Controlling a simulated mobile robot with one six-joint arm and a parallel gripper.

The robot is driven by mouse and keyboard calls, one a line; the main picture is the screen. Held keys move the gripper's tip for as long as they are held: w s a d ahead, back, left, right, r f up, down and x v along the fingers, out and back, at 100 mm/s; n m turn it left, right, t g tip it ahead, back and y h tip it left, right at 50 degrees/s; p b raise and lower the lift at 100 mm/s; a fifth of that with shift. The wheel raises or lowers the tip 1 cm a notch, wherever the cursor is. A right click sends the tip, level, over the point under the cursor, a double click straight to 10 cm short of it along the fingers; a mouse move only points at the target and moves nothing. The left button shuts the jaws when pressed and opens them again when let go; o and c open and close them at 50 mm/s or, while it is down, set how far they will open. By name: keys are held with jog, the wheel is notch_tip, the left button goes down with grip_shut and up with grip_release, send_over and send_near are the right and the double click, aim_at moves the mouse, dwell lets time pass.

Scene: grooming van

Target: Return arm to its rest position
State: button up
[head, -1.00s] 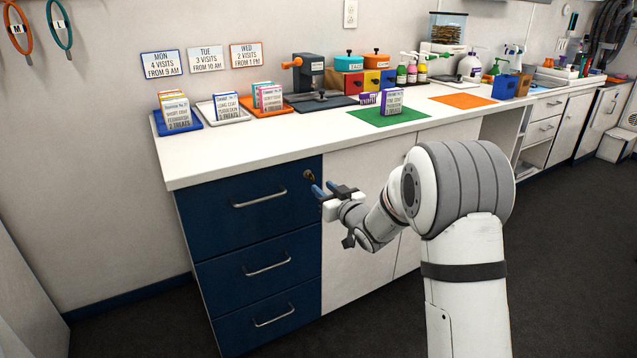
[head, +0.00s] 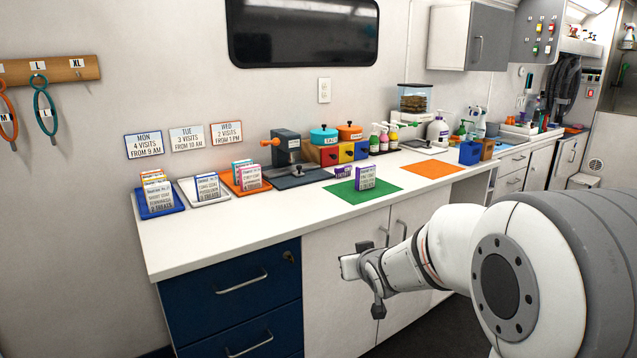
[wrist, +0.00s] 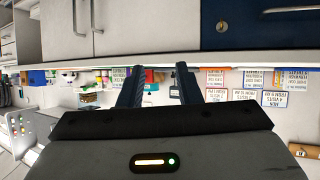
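My arm reaches in from the right of the head view, folded low in front of the white cabinet doors (head: 345,240). My gripper (head: 348,267) is at its left end, below the counter edge and apart from the furniture. The wrist picture looks upside down, with the white doors and a blue drawer (wrist: 260,25) at the top.
The white counter (head: 225,240) carries card trays, a green mat (head: 382,192), an orange mat (head: 435,169), a dark press (head: 287,150) and several bottles. Blue drawers (head: 230,290) stand left of my gripper. Dark floor shows below the cabinets.

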jog(key=s+d+r+m+g+p, duration=0.1)
jog(key=s+d+r+g+p, duration=0.1)
jog(key=s, duration=0.8)
jog(key=s+d+r+m+g+h+p, duration=0.1)
jog(key=s+r+g+p, duration=0.3)
jog(key=s, duration=0.7)
jog(key=s+d+r+m+g+h+p, duration=0.1)
jog(key=s+d+r+g+p, duration=0.2)
jog(key=s+r+p, duration=0.3)
jog(key=s, duration=0.4)
jog(key=shift+s+d, duration=0.15)
jog(key=shift+s, duration=0.2)
